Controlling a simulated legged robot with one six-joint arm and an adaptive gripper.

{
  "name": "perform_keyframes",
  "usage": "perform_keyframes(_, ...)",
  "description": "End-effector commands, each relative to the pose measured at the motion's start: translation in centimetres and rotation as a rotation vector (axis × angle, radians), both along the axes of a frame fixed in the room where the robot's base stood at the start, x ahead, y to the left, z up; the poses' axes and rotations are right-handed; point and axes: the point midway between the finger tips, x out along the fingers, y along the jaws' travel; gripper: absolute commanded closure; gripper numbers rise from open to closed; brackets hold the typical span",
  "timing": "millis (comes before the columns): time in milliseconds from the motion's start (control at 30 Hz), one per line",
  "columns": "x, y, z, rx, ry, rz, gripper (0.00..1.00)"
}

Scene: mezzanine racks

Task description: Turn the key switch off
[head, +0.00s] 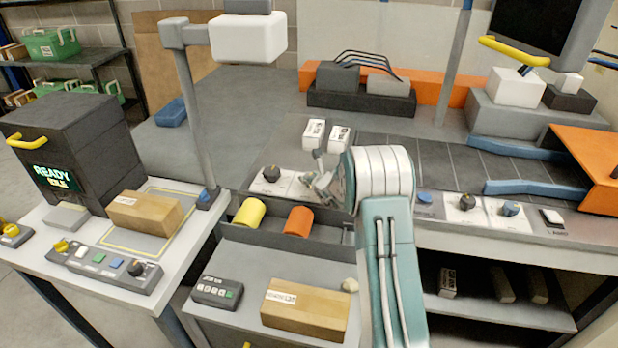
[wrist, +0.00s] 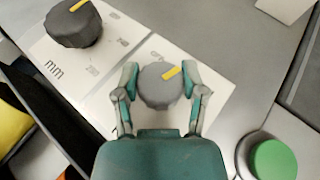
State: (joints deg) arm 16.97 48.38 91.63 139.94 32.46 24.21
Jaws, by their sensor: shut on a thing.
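My gripper (head: 318,184) is over the control panel in the head view. In the wrist view my gripper (wrist: 160,88) has one finger on each side of a grey ribbed knob (wrist: 158,92) and is shut on it. The knob sits on a white plate, and its yellow mark points to the upper right of the picture. A second, darker knob (wrist: 74,22) stands apart at the upper left, on a white plate with printed marks; it also shows in the head view (head: 271,174). No label reading key switch is legible, and my gripper hides the held knob in the head view.
A green button (wrist: 272,160) is at the lower right of the wrist view. Two small white boxes (head: 314,131) stand behind my gripper. A dark bin with yellow (head: 250,213) and orange (head: 298,221) pieces lies in front. More knobs (head: 467,202) are on the right.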

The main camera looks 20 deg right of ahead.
Motion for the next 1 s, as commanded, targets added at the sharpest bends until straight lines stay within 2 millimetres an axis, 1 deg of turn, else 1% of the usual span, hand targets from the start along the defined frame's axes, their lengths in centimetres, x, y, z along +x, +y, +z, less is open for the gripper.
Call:
perform_keyframes(667,0.07,0.02,-0.06,-0.001,-0.001,0.032,0.93)
perform_keyframes(833,0.08,-0.07,-0.03,-0.001,-0.001,0.071,0.93)
perform_keyframes(1000,0.09,-0.07,-0.03,-0.001,-0.001,0.154,0.93)
